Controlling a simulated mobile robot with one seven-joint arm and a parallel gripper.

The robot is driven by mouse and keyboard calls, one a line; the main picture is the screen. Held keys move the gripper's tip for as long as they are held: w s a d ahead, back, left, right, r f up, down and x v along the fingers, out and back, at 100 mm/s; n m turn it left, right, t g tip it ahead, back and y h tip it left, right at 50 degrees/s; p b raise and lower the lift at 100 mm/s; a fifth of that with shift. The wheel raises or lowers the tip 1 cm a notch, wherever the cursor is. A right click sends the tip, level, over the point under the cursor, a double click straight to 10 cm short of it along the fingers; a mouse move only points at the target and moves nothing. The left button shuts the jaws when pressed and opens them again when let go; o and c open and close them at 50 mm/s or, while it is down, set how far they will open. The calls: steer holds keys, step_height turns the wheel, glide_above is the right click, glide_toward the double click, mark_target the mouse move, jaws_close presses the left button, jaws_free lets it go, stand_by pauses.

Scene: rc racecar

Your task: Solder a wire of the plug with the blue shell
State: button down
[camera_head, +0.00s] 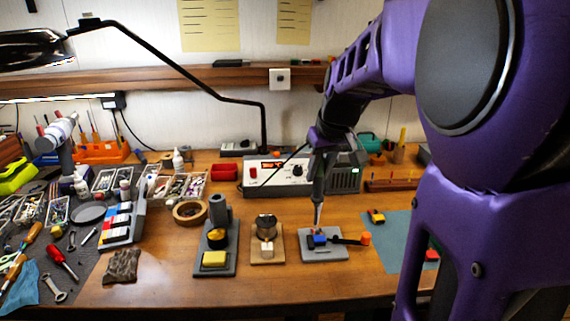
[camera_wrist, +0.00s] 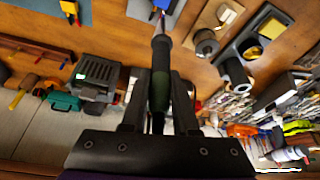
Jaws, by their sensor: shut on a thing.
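My gripper (camera_head: 325,150) is shut on a soldering iron (camera_head: 318,195), which points down. In the wrist view the iron's dark green handle (camera_wrist: 160,85) sits between the fingers (camera_wrist: 160,100). The plug with the blue shell (camera_head: 318,240) is on a grey plate (camera_head: 337,252) in the middle of the bench. The iron's tip is over or at this plug; whether they touch I cannot tell. A small red part shows at the plug's side, and a black piece with an orange end (camera_head: 365,239) lies to its right. The wires are too small to make out.
Left of the plate stand a wooden block with a metal cup (camera_head: 266,228) and a dark iron stand (camera_head: 218,213) with a yellow sponge (camera_head: 214,259). A soldering station (camera_head: 290,172) is behind. A blue-grey mat (camera_head: 398,232) with yellow (camera_head: 376,217) and red (camera_head: 431,255) pieces lies right.

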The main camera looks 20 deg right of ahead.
steer(key=shift+r+p, duration=1.45)
steer(key=shift+r, duration=0.8)
steer(key=shift+f, duration=0.2)
